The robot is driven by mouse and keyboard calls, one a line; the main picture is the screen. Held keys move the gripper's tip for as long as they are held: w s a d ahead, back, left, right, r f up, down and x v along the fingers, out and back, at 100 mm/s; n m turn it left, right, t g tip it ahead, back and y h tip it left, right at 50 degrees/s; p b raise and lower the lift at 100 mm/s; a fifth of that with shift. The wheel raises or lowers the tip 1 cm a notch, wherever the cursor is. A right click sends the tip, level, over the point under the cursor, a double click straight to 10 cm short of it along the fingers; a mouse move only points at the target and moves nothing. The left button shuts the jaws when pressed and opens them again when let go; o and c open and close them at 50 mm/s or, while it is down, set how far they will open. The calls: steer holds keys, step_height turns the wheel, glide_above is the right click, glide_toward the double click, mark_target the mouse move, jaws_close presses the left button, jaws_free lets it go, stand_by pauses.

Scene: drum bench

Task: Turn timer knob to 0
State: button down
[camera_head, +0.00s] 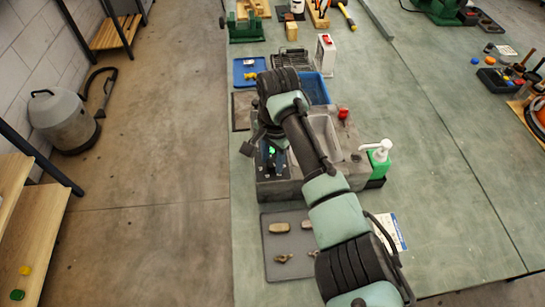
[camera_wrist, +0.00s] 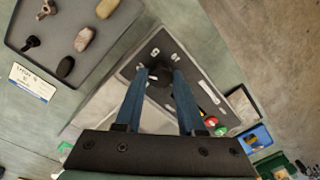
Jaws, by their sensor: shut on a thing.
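The timer knob (camera_wrist: 159,82) is a dark round knob on the black control panel (camera_wrist: 133,68) in the wrist view, with small white marks around it. My gripper (camera_wrist: 160,76) has its two blue fingers on either side of the knob and is shut on it. The fingers hide the knob's sides, and I cannot read its setting. In the head view the panel (camera_head: 268,164) is on the left end of the grey machine (camera_head: 290,189). My arm and wrist cover much of it, and the knob is hidden there.
A red button (camera_wrist: 211,121) and a green one (camera_wrist: 218,131) lie near the right finger. A grey tray (camera_head: 281,267) with several stones is in front of the machine. A green soap bottle (camera_head: 379,160) stands at its right, and a blue tray (camera_head: 246,74) lies behind.

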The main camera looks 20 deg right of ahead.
steer(key=shift+r+n+p, duration=0.1)
steer(key=shift+n+p, duration=0.45)
steer(key=shift+n, duration=0.55)
steer(key=n+p, duration=0.1)
steer(key=n, duration=0.2)
steer(key=shift+n, duration=0.3)
steer(key=n, duration=0.5)
steer(key=shift+w+n+g, duration=0.1)
steer(key=shift+n+g, duration=0.2)
steer(key=shift+p, duration=0.3)
steer(key=c, duration=0.5)
jaws_free()
steer(key=shift+d, duration=0.1)
